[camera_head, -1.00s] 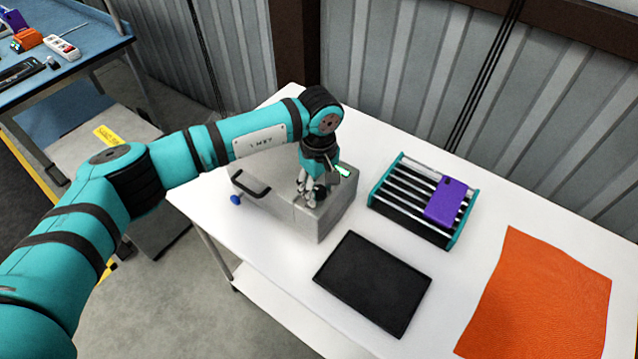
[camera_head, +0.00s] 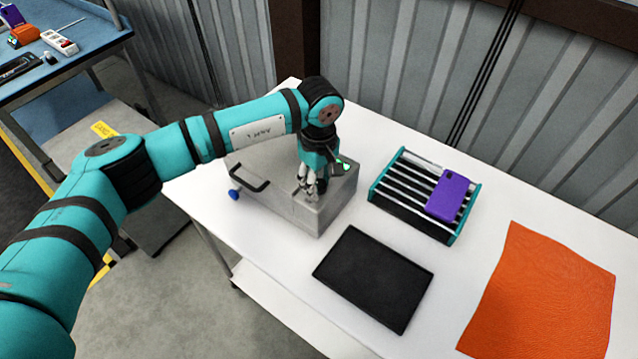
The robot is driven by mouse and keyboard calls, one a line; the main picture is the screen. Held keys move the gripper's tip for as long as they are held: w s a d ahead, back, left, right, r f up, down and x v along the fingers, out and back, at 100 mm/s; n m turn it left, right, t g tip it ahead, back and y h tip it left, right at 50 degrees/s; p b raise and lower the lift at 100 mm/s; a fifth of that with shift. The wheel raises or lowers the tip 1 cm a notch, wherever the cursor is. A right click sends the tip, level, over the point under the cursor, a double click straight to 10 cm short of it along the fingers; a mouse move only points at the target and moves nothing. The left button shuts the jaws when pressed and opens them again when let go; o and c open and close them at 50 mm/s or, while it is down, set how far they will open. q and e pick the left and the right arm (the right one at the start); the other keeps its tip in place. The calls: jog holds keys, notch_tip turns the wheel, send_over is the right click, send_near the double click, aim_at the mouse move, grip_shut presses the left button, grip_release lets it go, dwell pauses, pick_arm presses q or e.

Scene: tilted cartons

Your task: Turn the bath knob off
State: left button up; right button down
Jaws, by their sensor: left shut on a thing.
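A grey metal box, the bath (camera_head: 300,212), stands on the white table (camera_head: 390,150). It has a black handle and a blue piece (camera_head: 233,195) on its left side. My left gripper (camera_head: 311,196) points down at the top of the box, near its right end. Its fingers are shut on a small dark knob (camera_head: 321,186), which the fingers mostly hide. I cannot tell which way the knob is turned. A small green light shows beside the gripper. My right gripper is not in view.
A teal-ended rack (camera_head: 410,205) with a purple phone (camera_head: 447,195) stands right of the box. A black mat (camera_head: 375,278) and an orange cloth (camera_head: 540,295) lie in front. A blue workbench (camera_head: 70,55) with small items is at upper left.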

aim_at(319, 183)
pick_arm(q)
jog(key=n+b, duration=0.5)
jog(key=b, duration=0.1)
jog(key=n+b, duration=0.5)
jog(key=b, duration=0.1)
jog(key=shift+f+n, duration=0.2)
jog(key=shift+n, duration=0.1)
jog(key=shift+r+n+b, duration=0.2)
jog(key=shift+n+b, duration=1.5)
jog(key=shift+n, duration=0.5)
jog(key=shift+r, duration=0.1)
jog(key=o, duration=0.9)
notch_tip(319, 183, up, 12)
